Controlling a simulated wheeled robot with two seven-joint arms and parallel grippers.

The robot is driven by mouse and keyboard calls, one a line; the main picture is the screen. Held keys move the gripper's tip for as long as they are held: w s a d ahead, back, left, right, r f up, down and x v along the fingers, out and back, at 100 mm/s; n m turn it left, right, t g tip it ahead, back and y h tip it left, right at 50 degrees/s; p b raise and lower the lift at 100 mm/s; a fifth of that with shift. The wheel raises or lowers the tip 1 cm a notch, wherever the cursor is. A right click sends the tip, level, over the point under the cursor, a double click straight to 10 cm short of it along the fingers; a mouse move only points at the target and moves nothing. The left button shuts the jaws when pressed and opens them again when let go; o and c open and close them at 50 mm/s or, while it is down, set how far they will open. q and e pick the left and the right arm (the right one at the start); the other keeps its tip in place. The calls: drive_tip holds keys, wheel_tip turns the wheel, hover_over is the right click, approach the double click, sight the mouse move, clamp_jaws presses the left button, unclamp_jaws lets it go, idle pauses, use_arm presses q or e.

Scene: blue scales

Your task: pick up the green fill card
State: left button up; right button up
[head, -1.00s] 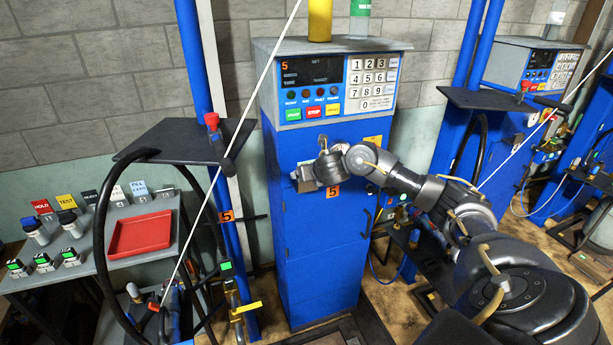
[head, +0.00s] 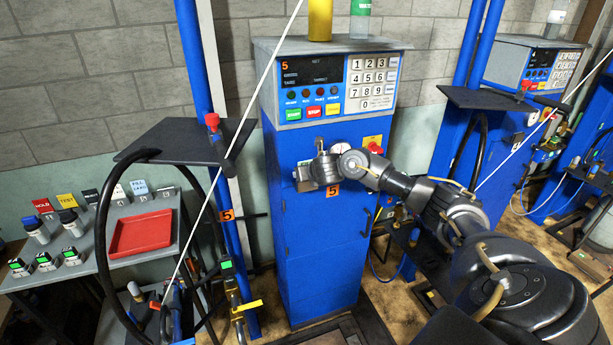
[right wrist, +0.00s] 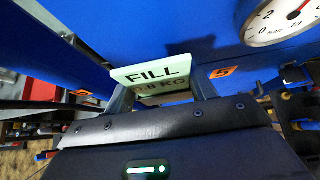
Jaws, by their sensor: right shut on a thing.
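The green fill card (right wrist: 150,74) is pale green with "FILL" and a weight in KG below it, partly hidden by my gripper. In the right wrist view it sits between the two fingers of my right gripper (right wrist: 162,93), which is shut on it. In the head view my right gripper (head: 304,174) is in front of the blue cabinet of scale 5 (head: 310,235), below its keypad; I cannot make out the card there. Whether the card still touches the cabinet or a holder is unclear. My left gripper is not in view.
A pressure gauge (right wrist: 281,18) and a red button (head: 375,142) are on the cabinet close to my right wrist. A dark shelf (head: 185,141) juts out left of the cabinet. A red tray (head: 141,234) and several small cards and bottles stand on a grey stand at left.

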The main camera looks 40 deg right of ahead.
wheel_tip(320, 180, up, 10)
drive_tip(key=shift+b, duration=0.75)
